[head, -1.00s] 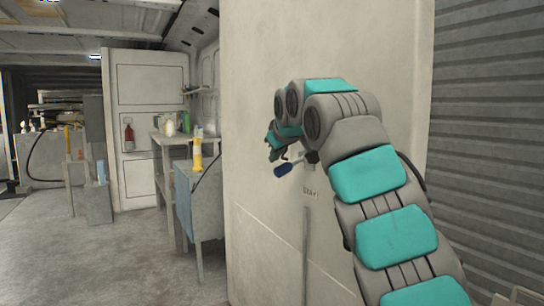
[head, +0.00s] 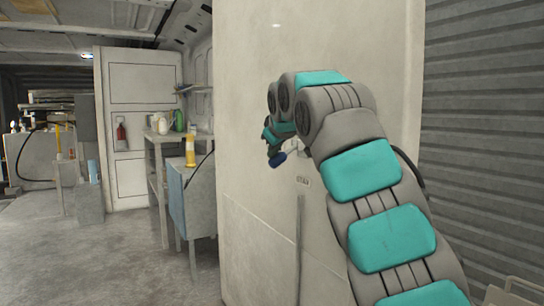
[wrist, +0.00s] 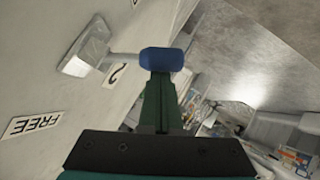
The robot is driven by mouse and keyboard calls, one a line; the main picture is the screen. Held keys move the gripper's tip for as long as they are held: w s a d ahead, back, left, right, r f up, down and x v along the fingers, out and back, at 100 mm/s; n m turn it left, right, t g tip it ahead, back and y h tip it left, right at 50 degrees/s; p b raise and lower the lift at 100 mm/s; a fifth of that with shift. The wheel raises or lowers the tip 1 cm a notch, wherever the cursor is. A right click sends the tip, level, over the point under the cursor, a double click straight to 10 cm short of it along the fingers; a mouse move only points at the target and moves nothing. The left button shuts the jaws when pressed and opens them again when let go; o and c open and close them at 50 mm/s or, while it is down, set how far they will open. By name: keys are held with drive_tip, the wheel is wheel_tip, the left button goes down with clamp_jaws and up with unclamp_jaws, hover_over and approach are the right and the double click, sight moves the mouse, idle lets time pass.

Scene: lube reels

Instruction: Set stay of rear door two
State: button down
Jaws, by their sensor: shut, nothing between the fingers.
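The stay handle of the rear door two (head: 250,100) is a short metal lever with a blue knob (wrist: 162,60). In the wrist view the lever comes out of a square metal plate (wrist: 86,52) on the pale panel. The blue knob also shows in the head view (head: 277,160), just below my gripper (head: 271,150). In the wrist view my gripper (wrist: 160,80) has its dark green fingers together, with the tips right at the knob. I cannot tell whether they touch. A "2" label (wrist: 115,76) is beside the lever, and a "FREE" label (wrist: 35,125) is farther left.
A "STAY" label (head: 303,181) sits on the panel below the handle. A ribbed grey wall (head: 480,140) stands at the right. At the left are a workbench (head: 192,190) with a yellow bottle (head: 190,152), a fire extinguisher (head: 121,136) and open grey floor (head: 120,260).

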drive_tip(key=shift+f+h+b, duration=0.3)
drive_tip(key=shift+d, duration=0.1)
